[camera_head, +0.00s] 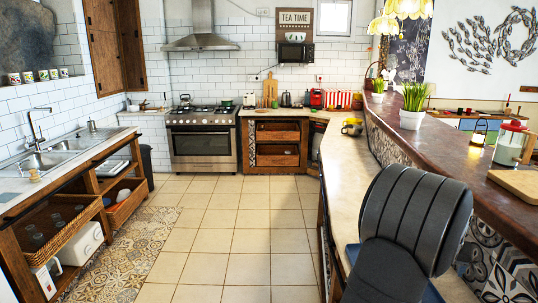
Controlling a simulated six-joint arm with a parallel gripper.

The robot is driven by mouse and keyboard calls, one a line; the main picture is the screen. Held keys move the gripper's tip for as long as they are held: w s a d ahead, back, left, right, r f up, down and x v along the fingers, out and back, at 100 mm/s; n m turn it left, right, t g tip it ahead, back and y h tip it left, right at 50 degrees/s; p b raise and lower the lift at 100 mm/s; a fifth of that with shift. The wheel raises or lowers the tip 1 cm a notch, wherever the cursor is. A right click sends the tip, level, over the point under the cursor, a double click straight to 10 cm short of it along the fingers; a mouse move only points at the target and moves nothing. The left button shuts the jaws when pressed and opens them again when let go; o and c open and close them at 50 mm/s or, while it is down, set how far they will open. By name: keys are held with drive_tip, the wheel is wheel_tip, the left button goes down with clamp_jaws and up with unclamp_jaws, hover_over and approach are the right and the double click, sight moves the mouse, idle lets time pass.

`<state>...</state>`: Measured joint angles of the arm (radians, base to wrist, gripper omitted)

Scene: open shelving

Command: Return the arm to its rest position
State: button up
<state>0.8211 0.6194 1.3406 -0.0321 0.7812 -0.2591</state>
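A dark grey, ribbed, rounded link of my arm (415,215) fills the lower right of the head view, in front of the right-hand counter. The lower part of the arm runs out of the bottom edge of the picture. My gripper is not visible, so I cannot tell its state or whether it holds anything. The arm link hides part of the light counter and the tiled bar front behind it.
A wooden bar top (460,150) on the right bears a potted plant (412,107), a red-and-white jug (510,143) and a cutting board (518,183). Open shelving (75,215) lines the left. The tiled floor (235,235) is clear.

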drive_tip(key=s+d+f+m+g+h, duration=0.1)
drive_tip(key=s+d+m, duration=0.15)
drive_tip(key=s, duration=0.65)
drive_tip(key=s+d+m+g, duration=0.1)
drive_tip(key=s+m, duration=0.3)
drive_tip(key=s, duration=0.5)
wheel_tip(320, 180, down, 10)
drive_tip(key=shift+d+r, duration=0.1)
drive_tip(key=shift+d, duration=0.05)
